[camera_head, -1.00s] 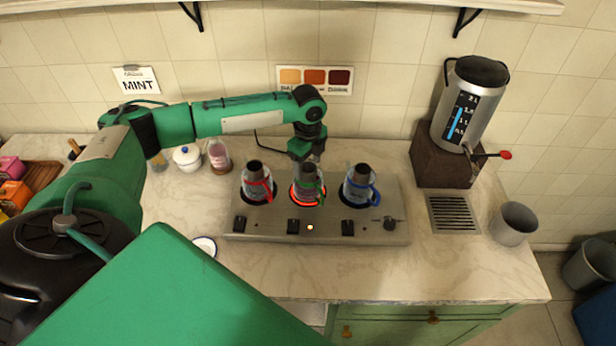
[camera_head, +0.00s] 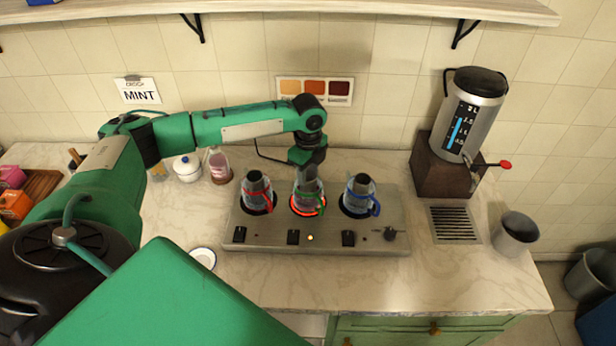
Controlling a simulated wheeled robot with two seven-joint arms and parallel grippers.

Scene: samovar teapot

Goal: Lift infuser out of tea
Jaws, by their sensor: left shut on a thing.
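Three glass teapots stand on the grey hot plate (camera_head: 270,236). The left one has a red handle (camera_head: 257,195), the middle one a green handle (camera_head: 309,203), the right one a blue handle (camera_head: 358,203). The burner under the middle teapot glows red. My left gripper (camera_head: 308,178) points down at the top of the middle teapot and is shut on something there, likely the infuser. The gripper hides that top, so I cannot tell the infuser's height. The left and right teapots have dark tops. My right gripper is not in view.
A metal water boiler (camera_head: 467,118) with a red-tipped tap stands at the right, by a drain grate (camera_head: 453,224) and a grey cup (camera_head: 514,234). A small white dish (camera_head: 204,257) lies left of the hot plate. The front counter is clear.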

